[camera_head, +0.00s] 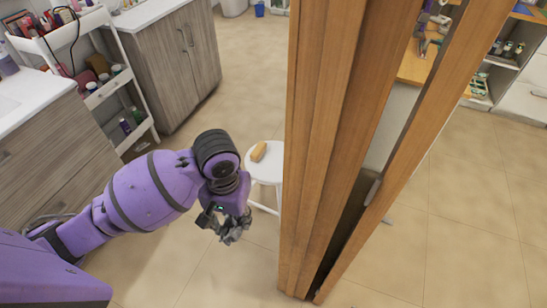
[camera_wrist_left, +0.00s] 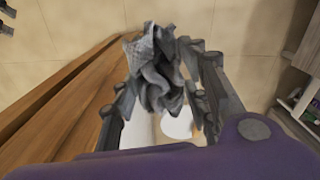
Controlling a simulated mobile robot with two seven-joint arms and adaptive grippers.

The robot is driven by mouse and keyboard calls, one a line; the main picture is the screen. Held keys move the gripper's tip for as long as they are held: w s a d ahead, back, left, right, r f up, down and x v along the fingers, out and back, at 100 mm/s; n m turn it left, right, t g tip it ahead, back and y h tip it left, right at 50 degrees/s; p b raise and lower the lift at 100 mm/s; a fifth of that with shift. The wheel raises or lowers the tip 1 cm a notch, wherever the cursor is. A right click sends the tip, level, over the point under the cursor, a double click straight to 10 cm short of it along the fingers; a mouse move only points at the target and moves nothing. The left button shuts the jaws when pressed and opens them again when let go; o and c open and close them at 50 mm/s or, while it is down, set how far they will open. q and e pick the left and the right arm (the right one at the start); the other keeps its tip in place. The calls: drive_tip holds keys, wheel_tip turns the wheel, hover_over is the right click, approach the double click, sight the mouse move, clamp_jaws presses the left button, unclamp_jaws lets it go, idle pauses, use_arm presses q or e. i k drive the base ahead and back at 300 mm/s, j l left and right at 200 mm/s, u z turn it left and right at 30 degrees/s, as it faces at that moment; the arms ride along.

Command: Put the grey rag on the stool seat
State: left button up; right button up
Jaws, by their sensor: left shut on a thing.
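My left gripper (camera_head: 226,226) is shut on the grey rag (camera_wrist_left: 158,75). In the left wrist view the rag is a crumpled grey bundle between the two dark fingers, bulging out past their tips. In the head view the rag is hard to tell from the dark fingers. The white round stool seat (camera_head: 266,172) is just beyond the gripper, up and to the right in the head view. Part of it shows below the rag in the left wrist view (camera_wrist_left: 177,124).
A yellow-brown block (camera_head: 259,151) lies on the stool seat. A tall wooden panel (camera_head: 320,140) stands close to the right of the stool. A white cart (camera_head: 137,133) with cosmetics and grey-wood cabinets (camera_head: 175,75) are at left. The floor around the stool is clear.

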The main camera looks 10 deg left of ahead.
sight(279, 163)
drive_tip(key=i+j+z, duration=0.15)
drive_tip(key=j+z, duration=0.25)
drive_tip(key=j, duration=0.45)
drive_tip(key=j+z, duration=0.4)
drive_tip(key=j, duration=0.5)
drive_tip(key=i+j+z, duration=0.2)
drive_tip(key=j, duration=0.2)
drive_tip(key=j+z, duration=0.25)
drive_tip(key=j, duration=0.2)
drive_tip(key=i+j+z, duration=0.15)
drive_tip(key=j, duration=0.15)
drive_tip(key=i+j+z, duration=0.15)
drive_tip(key=j, duration=0.15)
drive_tip(key=i+j+z, duration=0.15)
drive_tip(key=j, duration=0.15)
drive_tip(key=i+j+z, duration=0.2)
drive_tip(key=j, duration=0.15)
drive_tip(key=k, duration=0.1)
